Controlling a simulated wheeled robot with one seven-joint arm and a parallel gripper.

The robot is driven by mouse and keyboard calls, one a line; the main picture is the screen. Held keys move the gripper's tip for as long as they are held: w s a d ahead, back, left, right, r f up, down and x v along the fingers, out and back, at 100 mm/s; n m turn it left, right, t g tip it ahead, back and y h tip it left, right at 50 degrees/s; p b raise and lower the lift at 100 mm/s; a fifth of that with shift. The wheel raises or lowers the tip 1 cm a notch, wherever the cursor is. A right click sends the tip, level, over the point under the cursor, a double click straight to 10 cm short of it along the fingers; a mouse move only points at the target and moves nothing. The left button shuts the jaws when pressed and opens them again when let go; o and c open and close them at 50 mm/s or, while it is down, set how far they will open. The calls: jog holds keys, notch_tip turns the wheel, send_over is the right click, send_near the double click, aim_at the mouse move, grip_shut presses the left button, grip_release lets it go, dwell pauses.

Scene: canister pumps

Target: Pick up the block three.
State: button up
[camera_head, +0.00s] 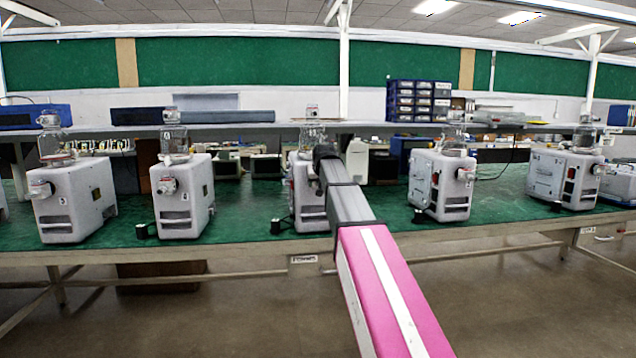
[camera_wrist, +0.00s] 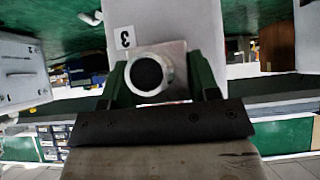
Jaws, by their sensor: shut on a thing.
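Block three (camera_head: 308,205) is a pale canister pump with a clear bottle on top, in the middle of the row on the green bench. My arm hides part of it in the head view. In the wrist view, its pale face (camera_wrist: 194,20) shows upside down with a "3" label. My gripper (camera_wrist: 160,82) is shut on its front fitting, a pale ring with a dark round centre. One green finger is on each side of the fitting. The gripper also shows in the head view (camera_head: 325,155). I cannot tell whether the pump's base is clear of the bench.
Similar pumps stand left (camera_head: 182,195) and (camera_head: 75,200), and right (camera_head: 442,185) and (camera_head: 565,178). Small black items (camera_head: 276,227) lie by their bases. A raised shelf (camera_head: 250,127) with drawer bins (camera_head: 418,100) runs behind. The green bench top (camera_head: 240,228) has clear gaps between pumps.

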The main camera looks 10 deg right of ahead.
jog(key=shift+r, duration=0.6)
notch_tip(320, 180, up, 3)
jog(key=shift+s+a+r, duration=0.1)
jog(key=shift+a+r, duration=0.05)
jog(key=s+a+r, duration=0.6)
jog(key=s+a, duration=0.2)
jog(key=shift+s+r, duration=0.25)
jog(key=shift+s, duration=0.05)
jog(key=shift+s, duration=2.7)
jog(key=shift+f, duration=0.1)
